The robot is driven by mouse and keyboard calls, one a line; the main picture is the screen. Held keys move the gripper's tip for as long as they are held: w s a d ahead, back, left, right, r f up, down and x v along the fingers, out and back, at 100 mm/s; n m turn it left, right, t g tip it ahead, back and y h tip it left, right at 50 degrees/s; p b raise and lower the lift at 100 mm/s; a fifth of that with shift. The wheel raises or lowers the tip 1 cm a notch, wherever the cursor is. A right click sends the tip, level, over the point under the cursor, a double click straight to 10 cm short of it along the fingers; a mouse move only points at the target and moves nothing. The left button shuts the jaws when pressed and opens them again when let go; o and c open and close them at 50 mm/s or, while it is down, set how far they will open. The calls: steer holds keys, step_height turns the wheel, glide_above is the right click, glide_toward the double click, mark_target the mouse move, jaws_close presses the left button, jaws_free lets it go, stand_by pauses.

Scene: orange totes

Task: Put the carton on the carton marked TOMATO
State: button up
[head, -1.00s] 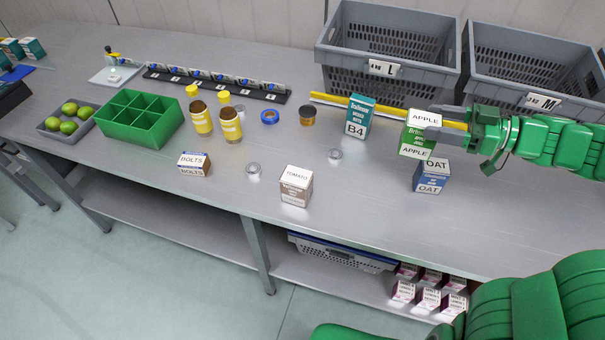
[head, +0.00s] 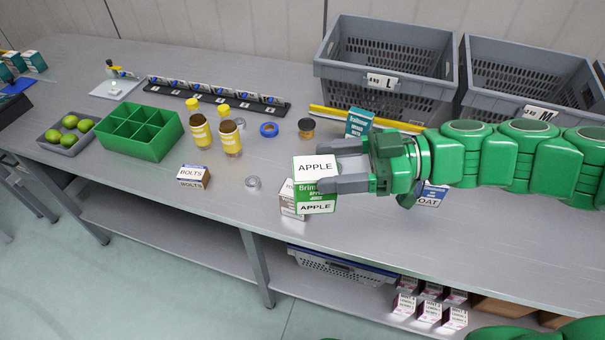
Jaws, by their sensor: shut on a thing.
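A green and white carton marked APPLE (head: 315,168) is held in the air in the head view. My gripper (head: 328,170) comes in from the right and is shut on this carton, one finger on each side. The carton marked TOMATO (head: 287,200) stands on the bench behind and below the held carton, which hides most of it. Only its left part shows. I cannot tell how large the gap between the two cartons is.
A BOLTS box (head: 193,177) and a metal ring (head: 253,183) lie to the left. My arm partly covers the OAT carton (head: 431,194) and the teal carton (head: 359,123). Grey crates (head: 385,95) stand at the back. Yellow-capped bottles (head: 230,138) stand near the green divided tray (head: 140,150).

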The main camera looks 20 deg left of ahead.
steer(key=shift+w+a+f, duration=1.2)
steer(key=shift+w+f, duration=0.65)
steer(key=shift+f, duration=0.25)
steer(key=shift+w+a+f, duration=1.25)
steer(key=shift+w+f, duration=0.6)
steer(key=shift+f, duration=0.3)
steer(key=shift+w+a+f, duration=1.2)
steer(key=shift+w+f, duration=0.65)
steer(key=shift+f, duration=0.25)
steer(key=shift+f, duration=0.15)
steer(key=o, duration=1.3)
steer(key=shift+c, duration=0.2)
steer(key=v, duration=1.2)
steer(key=shift+r, duration=0.2)
